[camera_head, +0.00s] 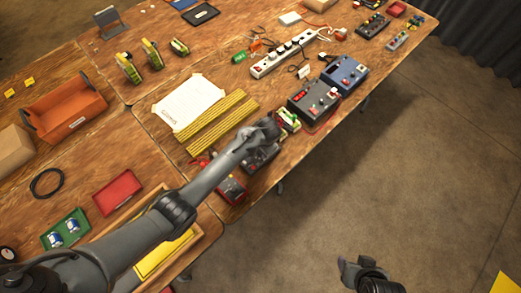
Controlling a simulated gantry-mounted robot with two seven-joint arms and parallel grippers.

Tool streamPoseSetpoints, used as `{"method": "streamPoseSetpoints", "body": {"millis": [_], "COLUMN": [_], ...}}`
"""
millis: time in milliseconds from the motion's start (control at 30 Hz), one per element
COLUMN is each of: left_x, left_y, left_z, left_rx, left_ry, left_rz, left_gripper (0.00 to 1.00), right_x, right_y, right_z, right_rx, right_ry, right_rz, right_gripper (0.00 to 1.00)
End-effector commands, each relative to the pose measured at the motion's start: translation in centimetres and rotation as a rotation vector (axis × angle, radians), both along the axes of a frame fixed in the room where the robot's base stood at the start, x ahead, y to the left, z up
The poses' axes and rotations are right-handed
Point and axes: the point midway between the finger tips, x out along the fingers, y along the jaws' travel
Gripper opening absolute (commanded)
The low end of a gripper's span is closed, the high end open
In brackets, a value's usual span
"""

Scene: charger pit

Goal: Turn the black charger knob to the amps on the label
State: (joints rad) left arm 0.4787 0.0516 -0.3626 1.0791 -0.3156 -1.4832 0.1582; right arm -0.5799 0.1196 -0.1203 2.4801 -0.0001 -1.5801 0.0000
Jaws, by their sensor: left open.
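My left arm reaches in from the lower left, and its gripper (268,127) is open over the front edge of the table, just above a dark box (262,157). The gripper and wrist hide part of that box. To its right stands a black charger box (316,98) with a red display and small controls. A blue box (346,73) with similar controls stands beyond it. The knob and the amps label are too small to make out. My right gripper (352,268) hangs over the floor at the lower right, away from the table; its fingers are unclear.
A small green and white item (288,120) sits right beside my left gripper. Yellow strips (222,120) and a white sheet (188,100) lie behind it. A red-fronted meter (231,190) stands near the front edge. A power strip (284,52) lies farther back.

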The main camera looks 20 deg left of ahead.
Motion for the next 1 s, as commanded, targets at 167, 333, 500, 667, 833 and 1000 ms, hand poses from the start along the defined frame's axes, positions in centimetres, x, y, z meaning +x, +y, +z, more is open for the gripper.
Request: {"method": "streamPoseSetpoints", "body": {"millis": [167,333,500,667,833,1000], "left_x": [0.06,0.06,0.05,0.05,0.04,0.04], "left_y": [0.15,0.17,0.16,0.16,0.17,0.18], "left_z": [-0.65,-0.68,-0.67,-0.67,-0.67,-0.59], "left_rx": [0.000,0.000,0.000,0.000,0.000,0.002], "left_ry": [0.000,0.000,0.000,0.000,0.000,0.003], "left_rz": [0.001,0.001,0.001,0.001,0.001,-0.015], "left_gripper": [0.48,0.48,0.34,0.10,0.00,0.00], "right_x": [0.00,0.00,0.00,0.01,0.01,0.02], "right_y": [-0.14,-0.14,-0.12,-0.05,0.04,0.09], "right_z": [-0.17,-0.15,-0.15,-0.14,-0.13,0.12], "right_rx": [-0.005,-0.005,-0.005,-0.002,0.002,0.004], "right_ry": [-0.001,-0.001,-0.001,0.000,-0.001,0.000], "right_rz": [0.004,0.004,0.003,0.001,-0.002,-0.003], "right_gripper": [0.56,0.56,0.56,0.56,0.56,0.56]}}
